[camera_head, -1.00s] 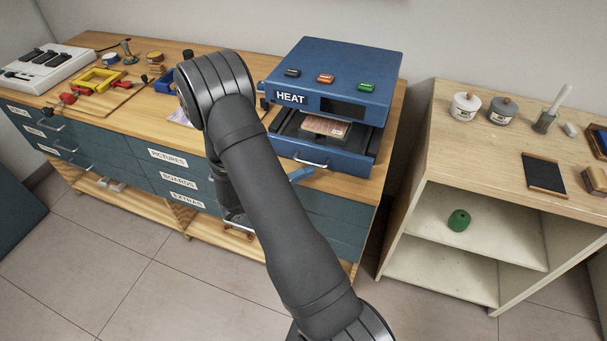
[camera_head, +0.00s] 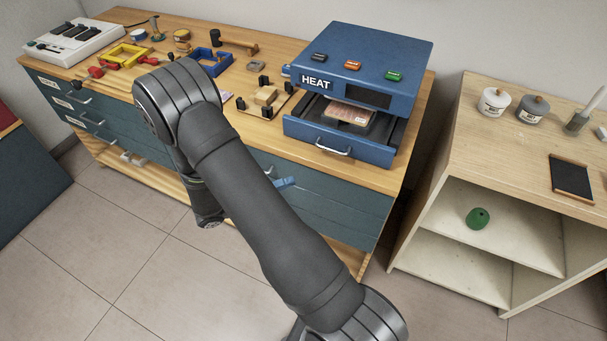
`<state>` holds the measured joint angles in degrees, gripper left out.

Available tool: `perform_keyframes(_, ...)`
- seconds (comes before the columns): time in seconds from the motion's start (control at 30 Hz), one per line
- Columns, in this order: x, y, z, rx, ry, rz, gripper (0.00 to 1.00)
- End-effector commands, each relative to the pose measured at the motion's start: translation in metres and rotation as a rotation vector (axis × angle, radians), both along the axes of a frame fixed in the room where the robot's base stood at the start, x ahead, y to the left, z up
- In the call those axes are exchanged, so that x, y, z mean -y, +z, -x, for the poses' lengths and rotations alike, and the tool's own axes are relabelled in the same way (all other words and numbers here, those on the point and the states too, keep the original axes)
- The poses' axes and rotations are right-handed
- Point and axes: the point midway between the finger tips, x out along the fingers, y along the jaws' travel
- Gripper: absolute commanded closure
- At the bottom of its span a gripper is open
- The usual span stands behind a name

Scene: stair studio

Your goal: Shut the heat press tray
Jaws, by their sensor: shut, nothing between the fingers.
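The blue heat press (camera_head: 370,55), labelled HEAT, stands at the right end of the wooden bench. Its tray (camera_head: 372,151) is pulled out towards me, with a silver handle (camera_head: 333,149) on its blue front. A flat printed piece (camera_head: 348,113) lies inside, partly under the press body. My gripper (camera_head: 286,182) is mostly hidden behind my arm. Only its blue tip shows, apart from the tray, below and to the left of the tray handle in the picture. It is shut and holds nothing that I can see.
A wooden jig (camera_head: 262,103) with dark clamps stands left of the press, beside a blue frame (camera_head: 209,62) and a mallet (camera_head: 235,42). A shelf unit (camera_head: 510,160) with jars stands to the right, across a gap. The floor in front is clear.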

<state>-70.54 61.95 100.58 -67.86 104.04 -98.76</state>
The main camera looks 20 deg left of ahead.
Motion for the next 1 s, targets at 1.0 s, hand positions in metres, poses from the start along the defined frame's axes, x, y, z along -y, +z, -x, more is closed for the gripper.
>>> perform_keyframes(1.0,0.129,0.091,-0.059,-0.155,0.042,-1.210,1.00)
